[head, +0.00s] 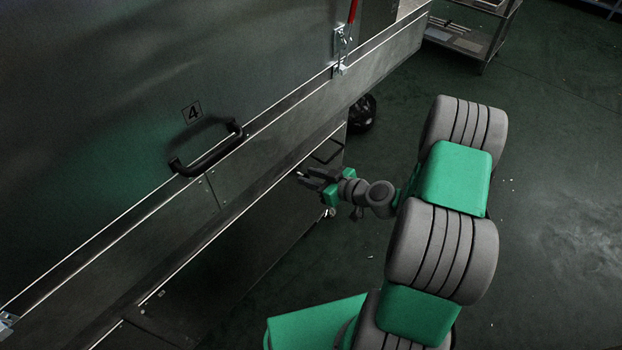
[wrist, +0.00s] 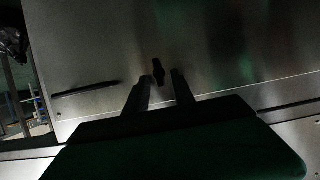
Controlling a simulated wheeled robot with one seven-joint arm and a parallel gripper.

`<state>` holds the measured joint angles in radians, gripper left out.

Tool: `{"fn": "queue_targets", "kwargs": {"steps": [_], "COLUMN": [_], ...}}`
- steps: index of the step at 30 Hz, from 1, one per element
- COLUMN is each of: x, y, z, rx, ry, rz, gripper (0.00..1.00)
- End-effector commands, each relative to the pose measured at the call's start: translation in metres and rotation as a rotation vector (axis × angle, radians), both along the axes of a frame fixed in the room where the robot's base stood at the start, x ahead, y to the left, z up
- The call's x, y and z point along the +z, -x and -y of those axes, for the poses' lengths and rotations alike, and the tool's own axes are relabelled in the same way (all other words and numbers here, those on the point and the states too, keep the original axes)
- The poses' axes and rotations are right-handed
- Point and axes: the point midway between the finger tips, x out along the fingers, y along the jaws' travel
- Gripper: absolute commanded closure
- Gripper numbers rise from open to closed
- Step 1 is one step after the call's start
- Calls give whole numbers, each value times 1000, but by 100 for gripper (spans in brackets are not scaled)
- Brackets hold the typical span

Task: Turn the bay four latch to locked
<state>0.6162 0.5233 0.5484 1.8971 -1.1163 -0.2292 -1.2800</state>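My gripper (head: 312,178) is in front of the lower metal panel in the head view. In the wrist view its two dark fingers (wrist: 160,88) are apart, with nothing between them that I can see held. A small dark knob (wrist: 158,72) stands out from the metal panel just beyond the fingertips, roughly in line with the gap; it looks upright in that view. Its contact with the fingers cannot be told, and in the head view it does not show clearly. No locked mark is readable.
A red-handled clamp (head: 341,50) is at the upper panel's right. A thin dark handle (wrist: 85,90) is left of the knob. A metal cart (head: 470,38) stands behind; the floor at right is clear.

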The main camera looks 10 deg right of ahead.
Motion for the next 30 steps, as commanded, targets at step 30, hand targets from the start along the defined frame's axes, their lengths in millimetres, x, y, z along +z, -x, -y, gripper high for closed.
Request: {"fn": "queue_targets", "kwargs": {"steps": [30], "x": [0], "y": [0], "z": [0], "rx": [1], "ry": [0], "rz": [-1], "gripper": [100]}}
